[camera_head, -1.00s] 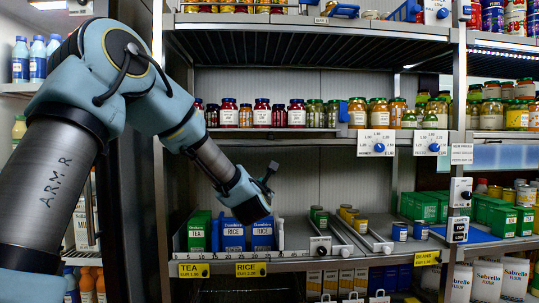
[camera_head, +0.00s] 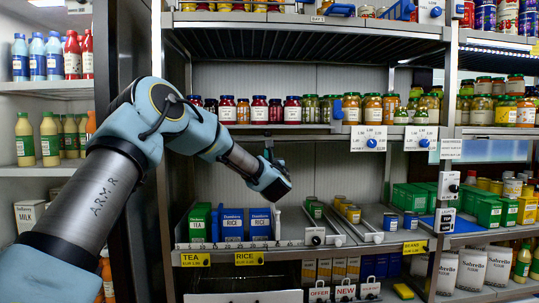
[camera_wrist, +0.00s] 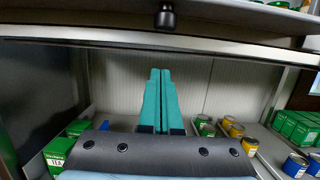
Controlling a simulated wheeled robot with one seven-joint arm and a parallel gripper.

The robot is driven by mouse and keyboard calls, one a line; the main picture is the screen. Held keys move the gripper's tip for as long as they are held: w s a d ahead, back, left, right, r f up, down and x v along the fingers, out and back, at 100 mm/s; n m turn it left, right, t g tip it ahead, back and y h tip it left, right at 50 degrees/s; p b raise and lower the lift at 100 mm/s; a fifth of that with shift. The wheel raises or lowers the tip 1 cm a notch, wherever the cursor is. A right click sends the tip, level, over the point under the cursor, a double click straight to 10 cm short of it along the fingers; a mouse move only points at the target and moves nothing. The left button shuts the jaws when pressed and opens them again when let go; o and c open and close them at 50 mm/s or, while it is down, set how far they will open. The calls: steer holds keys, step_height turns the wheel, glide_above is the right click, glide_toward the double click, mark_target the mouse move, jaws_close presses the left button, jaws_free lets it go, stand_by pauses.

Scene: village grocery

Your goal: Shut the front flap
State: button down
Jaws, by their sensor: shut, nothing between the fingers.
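My gripper (camera_head: 275,184) is in front of the open bay above the tea and rice boxes. Its fingers point into the bay. In the wrist view its two teal fingers (camera_wrist: 159,75) are side by side, shut and empty. A black knob (camera_wrist: 167,17) shows at the top of the wrist view, just above a dark bar (camera_wrist: 120,49) crossing the bay. I cannot tell whether they belong to the front flap. Below the rice shelf, a pale panel (camera_head: 245,297) shows at the picture's bottom edge; whether it is the flap is unclear.
Tea boxes (camera_head: 200,224) and blue rice boxes (camera_head: 233,226) stand below my gripper. Small cans (camera_head: 345,209) stand in lanes to the right. Jars (camera_head: 260,110) line the shelf above. An upright post (camera_head: 165,160) stands left of the bay. The bay's upper middle is clear.

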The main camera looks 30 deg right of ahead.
steer(key=r, duration=0.2)
steer(key=r+p, duration=0.1)
steer(key=shift+s+r, duration=0.2)
steer(key=shift+r, duration=0.2)
steer(key=shift+r, duration=0.15)
steer(key=shift+s+a+r+g+p, duration=0.1)
steer(key=shift+s+r+g+p, duration=0.05)
steer(key=shift+g+p, duration=0.2)
steer(key=shift+s+r+g+y+p, duration=0.15)
steer(key=shift+r+g+y+p, duration=0.2)
steer(key=shift+p, duration=0.1)
